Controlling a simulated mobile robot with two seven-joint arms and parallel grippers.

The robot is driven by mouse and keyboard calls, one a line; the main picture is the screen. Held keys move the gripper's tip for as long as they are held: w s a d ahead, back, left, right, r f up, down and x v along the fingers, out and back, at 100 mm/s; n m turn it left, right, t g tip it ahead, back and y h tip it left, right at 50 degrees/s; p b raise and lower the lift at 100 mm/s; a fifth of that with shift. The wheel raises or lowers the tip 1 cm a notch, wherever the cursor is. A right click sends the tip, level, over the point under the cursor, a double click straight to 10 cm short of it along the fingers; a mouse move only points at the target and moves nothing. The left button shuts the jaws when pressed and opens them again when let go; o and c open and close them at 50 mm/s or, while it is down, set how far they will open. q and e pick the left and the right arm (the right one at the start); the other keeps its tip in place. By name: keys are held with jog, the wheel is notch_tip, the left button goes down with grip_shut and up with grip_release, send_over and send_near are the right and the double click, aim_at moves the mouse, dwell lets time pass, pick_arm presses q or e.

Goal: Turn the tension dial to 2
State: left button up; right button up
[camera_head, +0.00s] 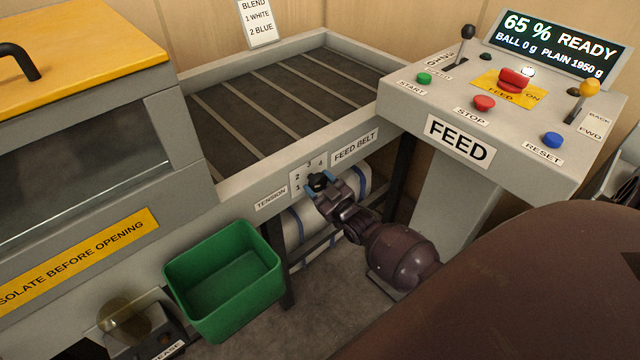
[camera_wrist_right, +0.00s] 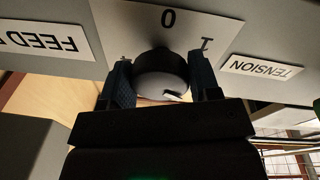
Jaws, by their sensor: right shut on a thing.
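The tension dial is a small black knob (camera_head: 318,180) on a white scale plate (camera_head: 297,182) on the front rail of the feed belt. My right gripper (camera_head: 320,184) is shut on the knob, one blue fingertip on each side. The wrist view shows the round knob (camera_wrist_right: 160,72) between the two fingers, with a white mark on its lower face. A 0 shows on the plate in that view. I cannot tell which number the dial points to. My left gripper is not in view.
The feed console (camera_head: 455,140) stands to the right with buttons and levers. A green bin (camera_head: 222,275) is below left of the dial. The slatted belt (camera_head: 270,95) lies behind the rail. A white roll with blue bands (camera_head: 357,180) is under it, close to my gripper.

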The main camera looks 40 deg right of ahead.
jog(key=shift+m, duration=0.3)
jog(key=o, duration=0.9)
jog(key=s, duration=0.7)
jog(key=s+f+p, duration=0.1)
jog(key=s, duration=0.2)
jog(key=shift+s+d, duration=0.1)
jog(key=shift+s, duration=0.3)
